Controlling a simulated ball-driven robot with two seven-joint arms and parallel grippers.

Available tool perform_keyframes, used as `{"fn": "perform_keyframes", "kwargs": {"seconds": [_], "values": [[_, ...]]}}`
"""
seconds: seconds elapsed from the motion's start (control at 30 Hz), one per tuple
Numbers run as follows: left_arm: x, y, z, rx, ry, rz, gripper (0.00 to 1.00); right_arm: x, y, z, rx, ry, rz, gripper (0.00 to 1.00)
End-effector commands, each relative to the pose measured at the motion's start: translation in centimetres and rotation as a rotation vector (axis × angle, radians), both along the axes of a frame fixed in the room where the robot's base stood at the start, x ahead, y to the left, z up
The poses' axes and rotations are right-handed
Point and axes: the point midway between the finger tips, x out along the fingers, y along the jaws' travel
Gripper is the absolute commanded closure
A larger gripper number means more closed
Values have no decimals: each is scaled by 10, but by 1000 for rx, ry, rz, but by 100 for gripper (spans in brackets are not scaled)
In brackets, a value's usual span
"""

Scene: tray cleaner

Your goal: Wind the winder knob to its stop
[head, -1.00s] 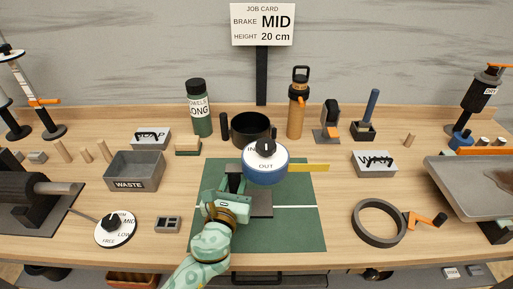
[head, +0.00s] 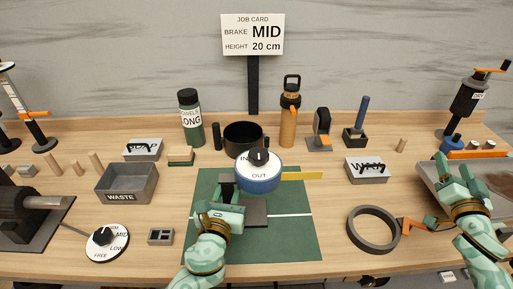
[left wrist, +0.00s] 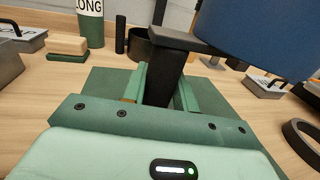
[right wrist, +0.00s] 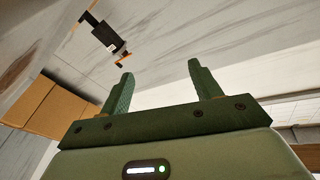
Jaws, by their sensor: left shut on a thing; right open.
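The winder is a blue drum (head: 260,184) with a white top marked IN and OUT. Its black knob (head: 259,156) stands at the centre of the top. A dark upright post (left wrist: 163,85) with a flat head stands at the drum's left side, and my left gripper (head: 226,194) is shut on it. The left wrist view shows the drum's blue side (left wrist: 262,35) close by, but not the knob. My right gripper (head: 453,164) is open and empty, raised over the tray at the right; both its fingers show apart in the right wrist view (right wrist: 160,72).
The winder stands on a green mat (head: 300,240). A yellow strip (head: 305,176) sticks out to its right. A black bowl (head: 243,137) and an orange bottle (head: 289,122) stand behind. The job card (head: 252,35) reads MID, 20 cm.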

Motion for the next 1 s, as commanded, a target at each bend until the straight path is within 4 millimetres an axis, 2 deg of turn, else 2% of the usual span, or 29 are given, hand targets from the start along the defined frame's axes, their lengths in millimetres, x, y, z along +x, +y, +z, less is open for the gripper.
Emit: {"fn": "perform_keyframes", "kwargs": {"seconds": [0.03, 0.1, 0.2, 0.37, 0.53, 0.57, 0.6, 0.77, 0.9, 1.0], "values": [[0, 0, 1, 0, -2, 0, 100, 19, 29, 26, -36, -32, 34, 37], [0, 0, 1, 0, -2, 0, 100, 39, 66, 55, -88, -60, 73, 37], [0, 0, 1, -1, -2, 0, 100, 56, 115, 94, -161, -98, 120, 37], [0, 0, 1, -1, -2, 0, 100, 66, 181, 147, -277, -153, 178, 37], [0, 0, 1, -1, -2, 0, 100, 60, 245, 196, -410, -211, 226, 37], [0, 0, 1, -1, -2, 0, 100, 58, 256, 189, -416, -197, 237, 37], [0, 0, 1, -1, -2, 0, 100, 55, 268, 168, -407, -159, 252, 37], [0, 0, 1, -1, -2, 0, 100, 34, 321, 114, -397, -52, 306, 37], [0, 0, 1, -1, -2, 0, 100, 4, 370, 73, -385, 37, 361, 37], [0, 0, 1, -1, -2, 0, 100, -22, 403, 50, -374, 95, 396, 37]]}}
